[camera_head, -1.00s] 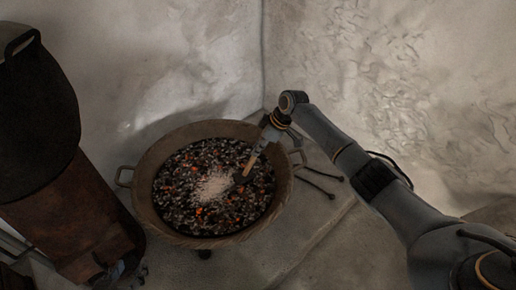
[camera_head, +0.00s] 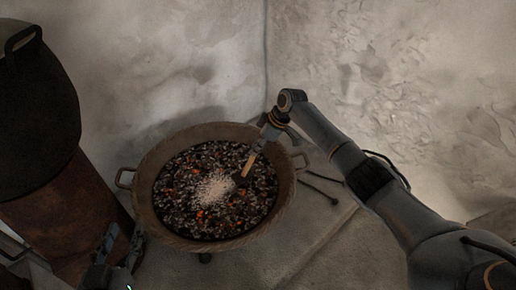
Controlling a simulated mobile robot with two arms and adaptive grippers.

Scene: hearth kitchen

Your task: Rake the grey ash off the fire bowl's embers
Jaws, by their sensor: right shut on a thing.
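The fire bowl (camera_head: 165,232) stands on the floor slab, filled with dark embers (camera_head: 235,212) with several glowing orange spots. A patch of pale grey ash (camera_head: 212,190) lies on the embers near the middle. My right gripper (camera_head: 262,143) is over the bowl's back right rim, shut on the wooden handle of a rake (camera_head: 250,163). The rake's dark head is low at the right edge of the ash; whether it touches the embers I cannot tell. My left gripper (camera_head: 123,243) is at the bottom left, outside the bowl, fingers apart and empty.
A large black pot (camera_head: 38,120) sits on a rusty brown drum (camera_head: 65,215) at the left. Thin dark rods (camera_head: 322,185) lie on the slab right of the bowl. Walls close in behind and to the right. The slab in front of the bowl is clear.

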